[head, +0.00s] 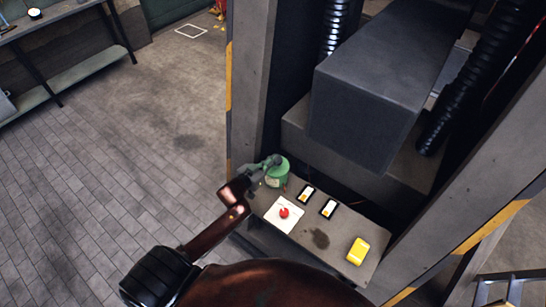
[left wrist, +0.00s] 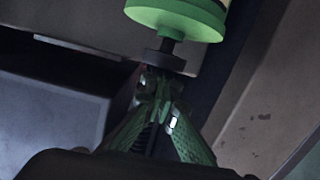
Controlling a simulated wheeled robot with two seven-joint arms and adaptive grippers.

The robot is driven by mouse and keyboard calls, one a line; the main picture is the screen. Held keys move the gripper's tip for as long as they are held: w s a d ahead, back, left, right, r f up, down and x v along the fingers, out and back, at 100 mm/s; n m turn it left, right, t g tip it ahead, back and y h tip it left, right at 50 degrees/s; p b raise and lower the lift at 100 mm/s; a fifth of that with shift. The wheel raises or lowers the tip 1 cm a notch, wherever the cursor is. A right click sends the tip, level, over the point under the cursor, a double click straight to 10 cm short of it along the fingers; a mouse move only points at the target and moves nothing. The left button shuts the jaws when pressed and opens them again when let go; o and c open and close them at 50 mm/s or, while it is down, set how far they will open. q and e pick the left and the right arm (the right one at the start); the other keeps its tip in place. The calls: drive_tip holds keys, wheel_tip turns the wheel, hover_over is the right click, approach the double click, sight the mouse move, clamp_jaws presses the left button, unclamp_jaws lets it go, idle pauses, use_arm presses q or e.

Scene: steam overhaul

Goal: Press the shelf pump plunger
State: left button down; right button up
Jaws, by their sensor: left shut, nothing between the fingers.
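The green shelf pump (head: 277,174) stands at the left end of a grey shelf (head: 273,225). In the left wrist view the pump (left wrist: 178,17) comes in from the top, with a short dark rod and a dark plunger knob (left wrist: 165,60). My left gripper (head: 268,162) is at the top of the pump in the head view. In the left wrist view its fingertips (left wrist: 161,84) are together, empty and right at the knob. Whether they touch it or are just short of it I cannot tell. The gripper partly hides the pump top in the head view. My right gripper is not in view.
The shelf also holds a white plate with a red button (head: 284,213), two small switch panels (head: 306,194) (head: 328,208) and a yellow box (head: 358,251). A large grey block (head: 365,115) overhangs behind. Posts (head: 250,90) flank the shelf. Open floor lies left.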

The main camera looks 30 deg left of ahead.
use_arm(q)
wheel_tip(320, 180, up, 4)
drive_tip(key=p, duration=0.4)
drive_tip(key=shift+r, duration=0.2)
drive_tip(key=b+v, duration=0.1)
drive_tip(key=v, duration=0.9)
drive_tip(key=shift+f, duration=0.15)
idle(0.5)
drive_tip(key=r+p, duration=0.3)
drive_tip(key=shift+s+a, duration=0.25)
drive_tip(key=shift+a, duration=0.1)
